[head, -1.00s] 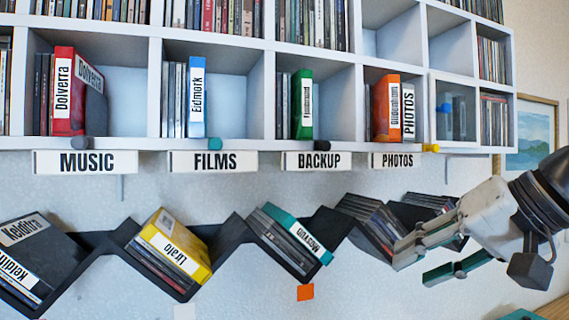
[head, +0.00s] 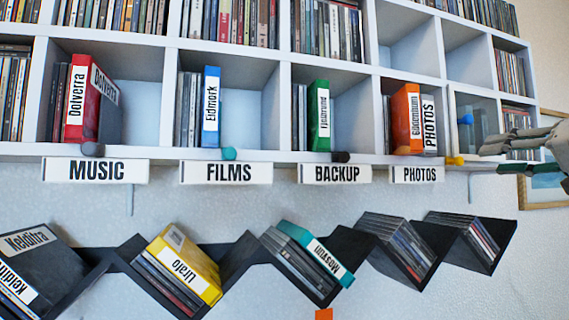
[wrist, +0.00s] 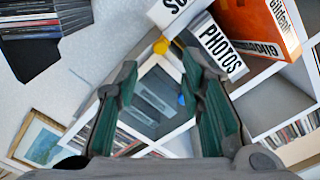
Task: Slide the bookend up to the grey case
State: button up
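A case with a white PHOTOS label and greyish edges (head: 429,124) stands upright, right of an orange case (head: 406,120); it also shows in the wrist view (wrist: 219,48). It seems to be the grey case. A see-through grey panel with a blue knob (head: 466,119) stands in the compartment to the right; I take it for the bookend, but cannot be sure. The wrist view shows the panel (wrist: 155,98) framed between the fingers. My gripper (head: 491,160) is open and empty, in front of the shelf at the right, below the blue knob.
Yellow (head: 454,161), dark and teal knobs sit along the shelf's front edge. White label plates hang below it. A dark zigzag rack (head: 235,262) with tilted cases is on the wall underneath. A framed picture (wrist: 42,138) hangs at the right of the shelf.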

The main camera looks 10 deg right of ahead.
aim_at(461, 161)
jog(key=w, duration=0.3)
jog(key=w+a+p, duration=0.1)
jog(key=w, duration=0.3)
jog(key=shift+a, duration=0.2)
jog(key=shift+c, duration=0.5)
grip_shut()
